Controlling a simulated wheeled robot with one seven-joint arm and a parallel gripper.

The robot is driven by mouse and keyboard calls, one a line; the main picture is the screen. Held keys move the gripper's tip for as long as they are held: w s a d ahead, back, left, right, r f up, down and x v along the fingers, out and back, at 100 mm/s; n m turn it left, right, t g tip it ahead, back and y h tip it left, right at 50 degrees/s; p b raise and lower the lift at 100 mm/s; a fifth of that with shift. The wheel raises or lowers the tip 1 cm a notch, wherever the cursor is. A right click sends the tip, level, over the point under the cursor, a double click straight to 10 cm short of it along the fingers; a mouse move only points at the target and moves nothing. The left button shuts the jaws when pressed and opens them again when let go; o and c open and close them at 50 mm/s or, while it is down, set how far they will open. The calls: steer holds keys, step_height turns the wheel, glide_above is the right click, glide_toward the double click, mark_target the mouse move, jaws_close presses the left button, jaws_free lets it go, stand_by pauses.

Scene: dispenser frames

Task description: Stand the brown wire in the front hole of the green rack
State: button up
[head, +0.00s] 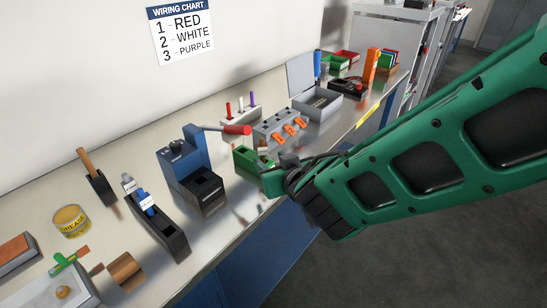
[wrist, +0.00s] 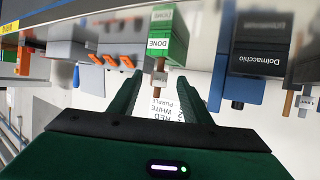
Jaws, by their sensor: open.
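The green rack (head: 243,157) stands on the bench, partly hidden by my gripper in the head view. In the wrist view it is a green block (wrist: 168,40) labelled DONE. The brown wire (wrist: 160,65), with a white tag, sticks out of the rack. In the head view its tagged upper part (head: 263,147) shows above the rack. I cannot tell which hole it stands in. My gripper (wrist: 160,77) is open, with one finger on each side of the wire in the wrist view and a visible gap to each. The wire's lower end is hidden.
Behind the rack are a grey block with orange levers (head: 290,132) and a holder with coloured pegs (head: 241,113). A blue press (head: 183,157) with a red-tipped lever (head: 236,129) stands to the left. The bench front edge is close to my arm.

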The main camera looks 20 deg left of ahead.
steer(key=v, duration=0.7)
steer(key=shift+s+d+r, duration=0.15)
steer(key=shift+s, duration=0.1)
